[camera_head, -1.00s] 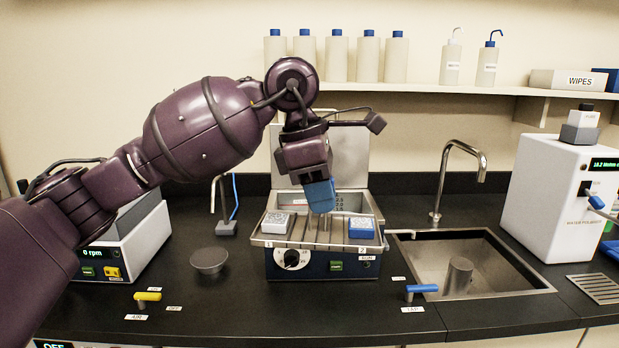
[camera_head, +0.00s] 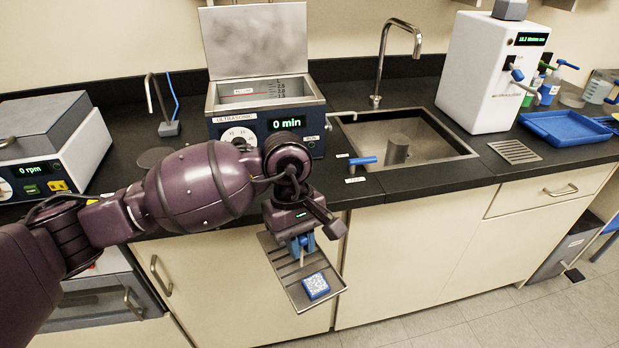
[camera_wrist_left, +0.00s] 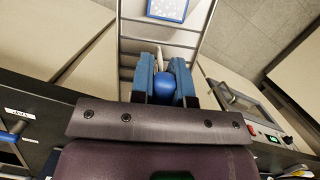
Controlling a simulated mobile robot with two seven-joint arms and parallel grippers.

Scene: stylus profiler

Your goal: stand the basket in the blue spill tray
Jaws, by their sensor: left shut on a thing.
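The metal basket (camera_head: 284,270) hangs in the air in front of the counter's cabinet doors, slanting in the head view. A blue block with a white patterned top (camera_head: 316,286) sits at its near end. My left gripper (camera_head: 302,245) is shut on the basket's handle; in the left wrist view a blue knob (camera_wrist_left: 164,84) lies between the blue fingers (camera_wrist_left: 164,72), with the basket's slats (camera_wrist_left: 160,45) beyond. The blue spill tray (camera_head: 562,127) lies on the counter at the far right, well away from the basket. My right gripper is out of view.
The ultrasonic bath (camera_head: 265,125) stands open behind my arm. Right of it are the sink (camera_head: 430,140) with tap, a white water polisher (camera_head: 490,75) and a drain grille (camera_head: 515,152). Bottles stand behind the tray. The floor before the cabinets is clear.

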